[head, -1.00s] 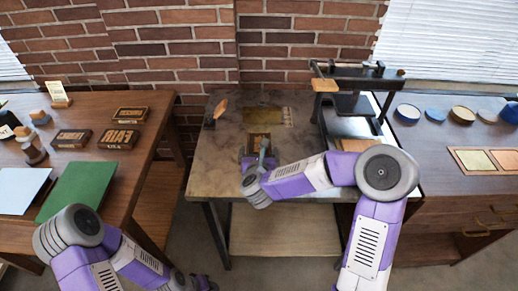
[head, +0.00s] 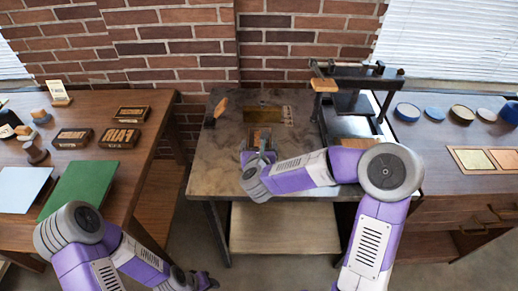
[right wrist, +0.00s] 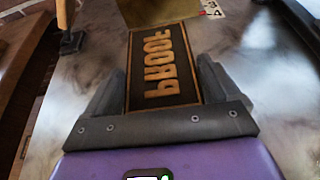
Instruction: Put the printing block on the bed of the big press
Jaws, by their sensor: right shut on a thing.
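The printing block (right wrist: 158,65), dark with raised tan mirrored letters reading PROOF, is between the fingers of my right gripper (right wrist: 158,88) in the right wrist view. The gripper is shut on it. In the head view the block (head: 258,134) is over the front middle of the stone-topped table, with my right gripper (head: 258,152) at its near end. Whether it touches the tabletop is unclear. The big press (head: 352,103) stands to the right, its pale bed (head: 357,127) low under the black frame. My left gripper (head: 200,282) is low at the bottom edge, its fingers too small to read.
A brass plate (head: 262,114) lies just behind the block. A small wooden-handled tool (head: 218,110) stands to its left. The left table (head: 120,170) holds other letter blocks (head: 123,136) and a green sheet (head: 78,188). Ink tins (head: 462,114) stand on the right cabinet.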

